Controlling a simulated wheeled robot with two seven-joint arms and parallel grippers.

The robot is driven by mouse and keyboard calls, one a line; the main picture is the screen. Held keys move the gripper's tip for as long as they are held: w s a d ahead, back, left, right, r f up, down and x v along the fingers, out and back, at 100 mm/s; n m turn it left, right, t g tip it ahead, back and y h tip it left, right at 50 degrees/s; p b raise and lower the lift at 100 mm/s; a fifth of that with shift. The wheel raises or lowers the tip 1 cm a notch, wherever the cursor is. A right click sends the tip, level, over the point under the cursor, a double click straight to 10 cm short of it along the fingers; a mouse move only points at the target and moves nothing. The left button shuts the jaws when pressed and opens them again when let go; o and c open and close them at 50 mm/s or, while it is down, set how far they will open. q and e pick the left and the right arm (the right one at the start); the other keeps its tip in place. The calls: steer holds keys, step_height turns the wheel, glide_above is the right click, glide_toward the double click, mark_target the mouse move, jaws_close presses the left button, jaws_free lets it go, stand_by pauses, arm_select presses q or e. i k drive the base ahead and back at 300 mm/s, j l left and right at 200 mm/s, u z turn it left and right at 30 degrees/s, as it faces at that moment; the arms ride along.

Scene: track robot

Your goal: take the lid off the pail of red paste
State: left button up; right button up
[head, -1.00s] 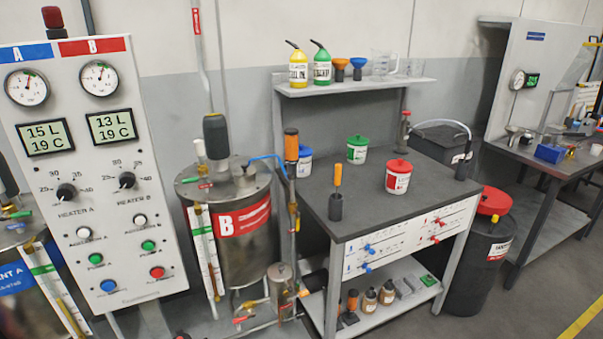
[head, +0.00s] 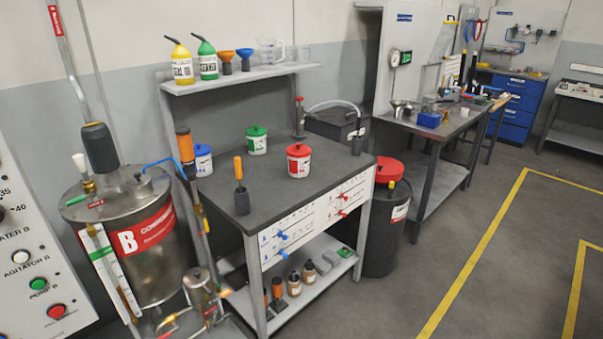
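The pail of red paste (head: 299,164) is a small white pail with a red label. It stands upright on the dark bench top (head: 325,183), toward the right side. Its red lid (head: 298,149), with a knob on top, sits on it. Neither of my grippers shows in the head view.
A green-lidded pail (head: 256,141) and a blue-lidded pail (head: 202,160) stand on the same bench. An orange-handled tool in a dark holder (head: 241,200) is near its front left. A steel tank (head: 125,240) stands left, a black drum (head: 385,235) right. Floor at right is clear.

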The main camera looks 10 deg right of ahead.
mark_target(299, 149)
steer(key=u, duration=0.2)
steer(key=i+l+u, duration=0.4)
steer(key=l, duration=0.2)
steer(key=l+u, duration=0.4)
steer(key=l, duration=0.25)
steer(key=i+l, duration=0.05)
